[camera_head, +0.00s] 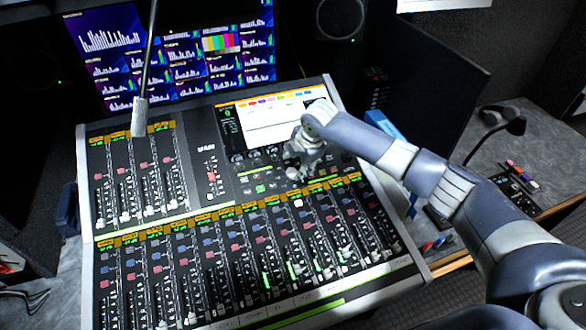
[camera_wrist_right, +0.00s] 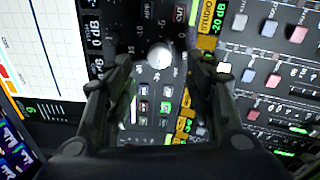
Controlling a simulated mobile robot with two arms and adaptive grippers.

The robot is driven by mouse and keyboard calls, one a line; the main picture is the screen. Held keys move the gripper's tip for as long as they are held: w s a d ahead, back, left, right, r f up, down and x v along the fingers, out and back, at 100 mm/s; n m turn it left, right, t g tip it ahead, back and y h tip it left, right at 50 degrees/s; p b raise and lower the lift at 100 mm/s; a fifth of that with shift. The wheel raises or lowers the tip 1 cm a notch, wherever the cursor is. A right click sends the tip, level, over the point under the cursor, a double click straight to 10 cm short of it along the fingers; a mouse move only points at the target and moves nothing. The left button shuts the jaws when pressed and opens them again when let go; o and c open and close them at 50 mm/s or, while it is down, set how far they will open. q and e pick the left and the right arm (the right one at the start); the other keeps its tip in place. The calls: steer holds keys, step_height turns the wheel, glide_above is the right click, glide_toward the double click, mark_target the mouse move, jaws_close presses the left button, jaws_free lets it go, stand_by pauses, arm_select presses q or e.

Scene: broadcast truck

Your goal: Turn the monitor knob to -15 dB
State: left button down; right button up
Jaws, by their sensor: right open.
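My right gripper (camera_head: 303,160) is over the upper right part of the mixing console (camera_head: 84,160), below its white screen (camera_head: 268,116). In the right wrist view the gripper (camera_wrist_right: 159,68) is open, with one finger on each side of a round silver knob (camera_wrist_right: 159,54). I cannot tell whether the fingers touch the knob. In the head view the gripper hides the knob. My left gripper is not in view.
Rows of faders and buttons fill the console around the gripper. A gooseneck microphone (camera_head: 140,118) hangs over its left part. A monitor wall (camera_head: 170,50) and a speaker (camera_head: 341,18) stand behind. A dark screen (camera_head: 430,85) stands at the right, beyond my forearm.

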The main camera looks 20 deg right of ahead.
mark_target(293, 172)
steer(key=shift+x, duration=3.4)
steer(key=c, duration=1.1)
